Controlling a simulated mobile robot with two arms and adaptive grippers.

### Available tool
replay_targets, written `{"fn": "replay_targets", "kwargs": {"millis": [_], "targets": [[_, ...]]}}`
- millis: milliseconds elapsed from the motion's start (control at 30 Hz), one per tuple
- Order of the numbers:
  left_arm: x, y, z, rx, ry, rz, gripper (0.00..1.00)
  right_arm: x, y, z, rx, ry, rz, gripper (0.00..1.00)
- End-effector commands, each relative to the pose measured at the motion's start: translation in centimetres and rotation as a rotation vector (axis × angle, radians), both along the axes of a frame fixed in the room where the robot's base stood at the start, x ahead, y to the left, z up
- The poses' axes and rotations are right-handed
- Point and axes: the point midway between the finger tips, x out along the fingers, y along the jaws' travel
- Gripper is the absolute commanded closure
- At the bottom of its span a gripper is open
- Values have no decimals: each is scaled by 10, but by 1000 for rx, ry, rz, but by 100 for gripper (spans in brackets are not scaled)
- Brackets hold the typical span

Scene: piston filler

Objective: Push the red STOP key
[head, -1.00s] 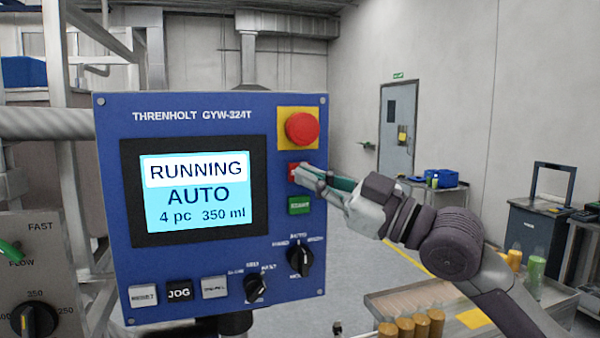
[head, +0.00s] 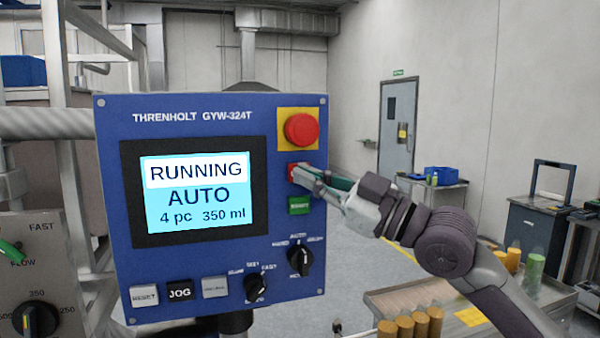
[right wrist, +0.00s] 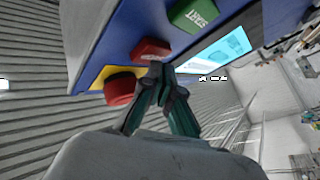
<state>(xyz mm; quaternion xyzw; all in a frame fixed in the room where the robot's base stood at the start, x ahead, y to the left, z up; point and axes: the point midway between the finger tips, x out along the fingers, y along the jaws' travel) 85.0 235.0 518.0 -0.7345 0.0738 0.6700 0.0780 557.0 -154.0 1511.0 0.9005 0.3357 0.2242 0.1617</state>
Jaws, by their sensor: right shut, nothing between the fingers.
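The red STOP key (head: 293,171) is on the right side of the blue control panel (head: 200,104), between the red mushroom button (head: 301,129) and the green START key (head: 299,206). My right gripper (head: 298,173) is shut and empty, with its fingertips at the STOP key and hiding part of it. In the right wrist view the STOP key (right wrist: 150,48) lies just past the fingertips (right wrist: 156,68); whether they touch it I cannot tell. The screen (head: 195,195) reads RUNNING, AUTO, 4 pc, 350 ml. My left gripper is not in view.
Below the screen are a JOG key (head: 180,290) and black selector knobs (head: 299,260). A grey panel with a FAST/FLOW dial (head: 34,318) is at lower left. Orange bottles (head: 405,327) stand on a table at lower right.

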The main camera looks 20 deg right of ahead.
Motion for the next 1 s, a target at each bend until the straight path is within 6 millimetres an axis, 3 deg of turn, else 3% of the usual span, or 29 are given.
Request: {"fn": "replay_targets", "kwargs": {"millis": [1000], "targets": [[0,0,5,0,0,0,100,8,0,0,1,1,0,100]]}}
